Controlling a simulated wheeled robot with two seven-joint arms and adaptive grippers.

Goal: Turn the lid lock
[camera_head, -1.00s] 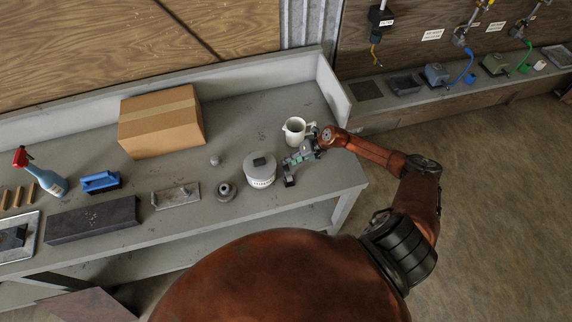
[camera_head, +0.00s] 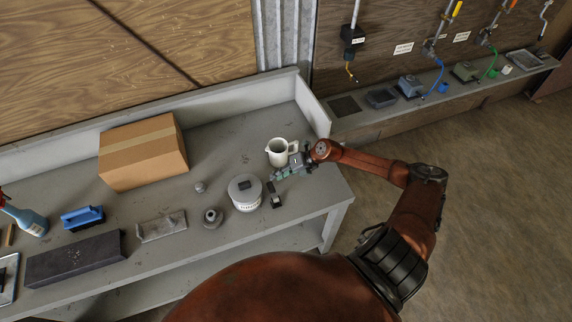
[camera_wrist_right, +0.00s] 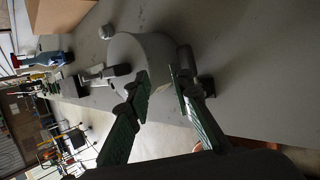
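A round white canister with a grey lid (camera_head: 244,196) stands on the bench in the head view. A dark rectangular lock (camera_head: 244,184) sits on top of its lid. My right gripper (camera_head: 277,176) is to the right of the canister, close to the white pitcher. In the wrist view the canister (camera_wrist_right: 150,48) lies just beyond my right gripper (camera_wrist_right: 161,74), whose fingers are apart with nothing between them. A grey bar, apparently the lock (camera_wrist_right: 118,70), stands out from the lid there. My left gripper is out of view.
A white pitcher (camera_head: 278,152) stands right behind my gripper. A small black object (camera_head: 275,198) lies between the canister and the bench edge. A round grey part (camera_head: 212,217) and a small ball (camera_head: 200,187) are left of the canister. A cardboard box (camera_head: 143,153) stands farther back.

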